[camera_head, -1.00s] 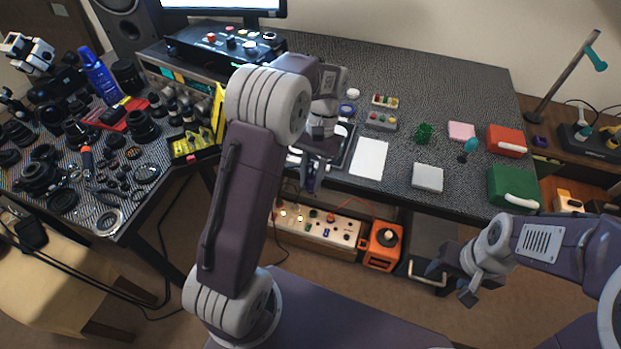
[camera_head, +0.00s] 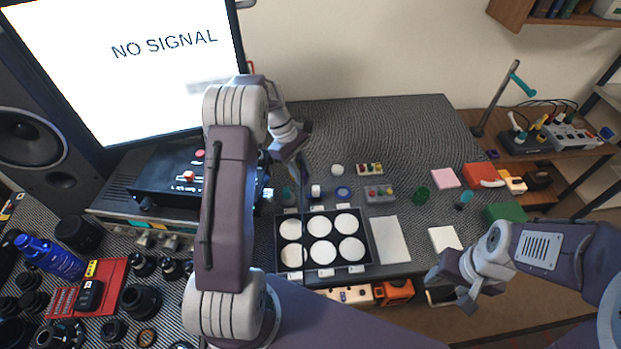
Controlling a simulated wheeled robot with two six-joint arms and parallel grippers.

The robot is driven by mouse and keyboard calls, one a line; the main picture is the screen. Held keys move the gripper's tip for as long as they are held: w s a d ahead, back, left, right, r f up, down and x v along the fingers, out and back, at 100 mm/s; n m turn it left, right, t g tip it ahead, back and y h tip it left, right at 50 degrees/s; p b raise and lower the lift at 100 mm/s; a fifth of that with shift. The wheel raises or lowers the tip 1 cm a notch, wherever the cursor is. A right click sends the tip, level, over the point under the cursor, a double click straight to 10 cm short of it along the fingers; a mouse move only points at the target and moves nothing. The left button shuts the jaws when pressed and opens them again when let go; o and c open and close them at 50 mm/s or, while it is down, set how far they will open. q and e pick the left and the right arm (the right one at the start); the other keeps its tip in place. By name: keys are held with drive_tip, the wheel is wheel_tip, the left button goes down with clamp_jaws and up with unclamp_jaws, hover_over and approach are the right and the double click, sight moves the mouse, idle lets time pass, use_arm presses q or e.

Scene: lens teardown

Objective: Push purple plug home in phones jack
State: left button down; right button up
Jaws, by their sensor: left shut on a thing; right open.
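My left gripper (camera_head: 302,158) is near the left middle of the table, above and behind the six-well tray in the picture. It is shut on a small dark purplish thing, which looks like the purple plug (camera_head: 315,162), mostly hidden by the jaws. A thin dark strand hangs below it towards the tray. I cannot make out the phones jack; the black control box (camera_head: 165,182) with red buttons stands left of my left arm, which hides part of it. My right gripper (camera_head: 452,290) is open and empty in front of the table's front edge.
The black tray (camera_head: 281,258) holds several white discs. A large monitor (camera_head: 130,60) stands at left.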

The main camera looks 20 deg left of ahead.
use_arm(q)
drive_tip(key=a+r+n+t+y+p, duration=0.1)
drive_tip(key=a+r+n+t+p, duration=0.3)
drive_tip(key=a+r+n+p, duration=0.95)
use_arm(e)
wheel_tip(320, 180, up, 21)
drive_tip(key=p, duration=0.4)
use_arm(q)
drive_tip(key=f+m+b, duration=0.1)
drive_tip(key=f+b, duration=0.1)
drive_tip(key=b, duration=0.1)
drive_tip(key=a+f+m+b, duration=0.1)
drive_tip(key=f+b, duration=0.1)
drive_tip(key=shift+s+m, duration=0.25)
drive_tip(key=shift+m, duration=0.1)
drive_tip(key=shift+r, duration=0.1)
use_arm(e)
drive_tip(key=f, duration=0.5)
drive_tip(key=shift+a+f, duration=0.2)
use_arm(q)
drive_tip(key=shift+r, duration=0.1)
use_arm(e)
drive_tip(key=shift+r, duration=0.25)
use_arm(q)
drive_tip(key=shift+d+f+b, duration=0.1)
drive_tip(key=shift+f+b, duration=0.75)
drive_tip(key=shift+f, duration=0.85)
use_arm(e)
drive_tip(key=shift+f, duration=1)
